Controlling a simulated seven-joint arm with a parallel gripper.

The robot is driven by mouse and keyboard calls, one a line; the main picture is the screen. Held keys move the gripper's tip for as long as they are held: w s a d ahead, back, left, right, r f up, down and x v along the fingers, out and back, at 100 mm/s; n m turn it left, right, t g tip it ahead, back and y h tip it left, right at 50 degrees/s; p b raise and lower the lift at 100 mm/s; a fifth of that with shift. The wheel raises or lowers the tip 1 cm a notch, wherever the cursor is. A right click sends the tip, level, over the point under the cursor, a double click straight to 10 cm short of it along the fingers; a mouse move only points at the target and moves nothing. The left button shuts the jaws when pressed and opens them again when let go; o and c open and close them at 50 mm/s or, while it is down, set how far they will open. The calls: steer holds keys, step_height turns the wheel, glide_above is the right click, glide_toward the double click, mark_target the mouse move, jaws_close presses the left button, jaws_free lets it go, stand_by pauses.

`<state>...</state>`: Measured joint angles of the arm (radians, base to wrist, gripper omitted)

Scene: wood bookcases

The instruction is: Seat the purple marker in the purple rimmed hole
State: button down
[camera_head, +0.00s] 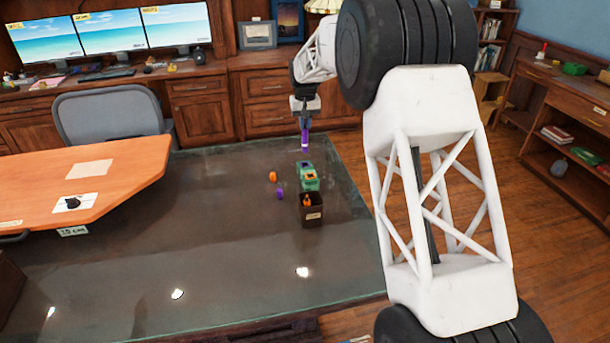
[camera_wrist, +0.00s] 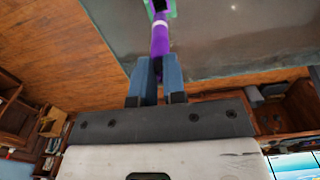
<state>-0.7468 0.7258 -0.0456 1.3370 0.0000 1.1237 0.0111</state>
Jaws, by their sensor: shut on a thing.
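My gripper (camera_head: 305,112) is shut on the purple marker (camera_head: 306,140), which hangs below the fingers in the head view. In the wrist view, the marker (camera_wrist: 160,40) extends out from between the blue fingers (camera_wrist: 158,90) and has a white band. A green block (camera_head: 309,180) stands on the glass-topped table, below and slightly right of the marker in the head view. Part of the green block (camera_wrist: 173,9) shows at the top edge of the wrist view, with a dark patch beside purple there. I cannot clearly tell the purple rimmed hole from the marker's end.
A dark bin (camera_head: 312,215) with an orange item in it stands in front of the green block. An orange object (camera_head: 272,176) and a small purple object (camera_head: 280,194) lie to the left. The glass tabletop (camera_head: 220,240) is largely clear. An orange desk (camera_head: 80,185) is at the left.

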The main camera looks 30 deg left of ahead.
stand_by(0.4)
glide_above(305, 152)
steer(key=shift+w+a+f, duration=0.1)
steer(key=shift+w+f, duration=0.05)
steer(key=shift+f, duration=0.9)
steer(key=shift+w+a+f, duration=0.1)
steer(key=shift+w+f, duration=0.05)
steer(key=shift+f, duration=0.9)
steer(key=shift+w+a+f, duration=0.1)
steer(key=shift+w+f, duration=0.05)
steer(key=shift+f, duration=0.9)
steer(key=shift+f, duration=1.95)
steer(key=c, duration=1.2)
jaws_free()
step_height(305, 152, up, 12)
steer(key=shift+r, duration=0.1)
